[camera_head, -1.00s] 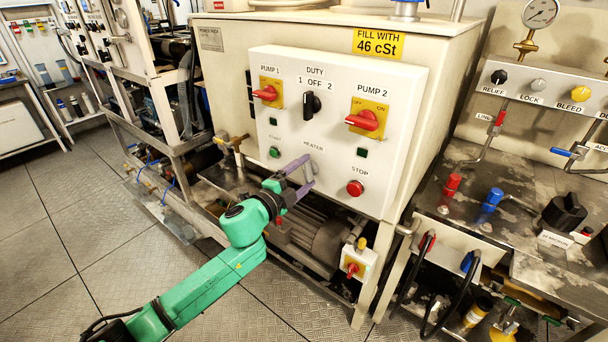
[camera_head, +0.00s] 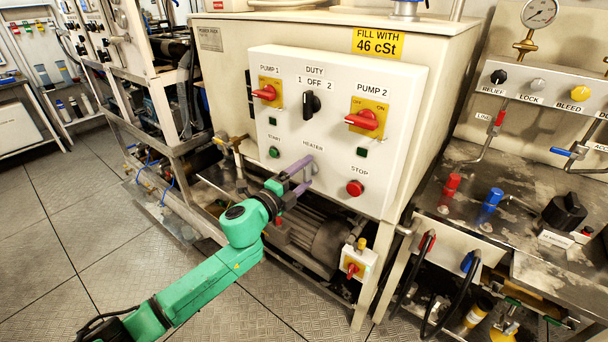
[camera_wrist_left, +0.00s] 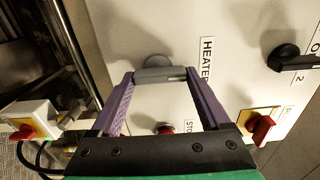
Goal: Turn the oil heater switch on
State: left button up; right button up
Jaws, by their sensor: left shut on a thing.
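The heater switch (camera_wrist_left: 160,70) is a grey lever on a round base beside the HEATER label on the white panel (camera_head: 400,90). In the head view the switch (camera_head: 309,168) is partly behind my fingers. My left gripper (camera_head: 300,170) reaches it from the lower left with its purple fingers. In the left wrist view the two fingertips of my left gripper (camera_wrist_left: 160,76) are at the two ends of the grey lever, shut on it. My right gripper is not in view.
On the panel are red pump switches (camera_head: 362,120), a black duty knob (camera_head: 311,105), a green start button (camera_head: 274,152) and a red stop button (camera_head: 355,188). A motor (camera_head: 315,235) sits below the panel. Open floor lies at the left.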

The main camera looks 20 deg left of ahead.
pick_arm(q)
jog(key=o, duration=1.2)
jog(key=shift+s+a+f, duration=0.15)
jog(key=shift+s, duration=0.15)
jog(key=b+v, duration=0.2)
jog(key=v, duration=1.1)
jog(key=shift+s+b, duration=0.35)
jog(key=shift+s, duration=0.1)
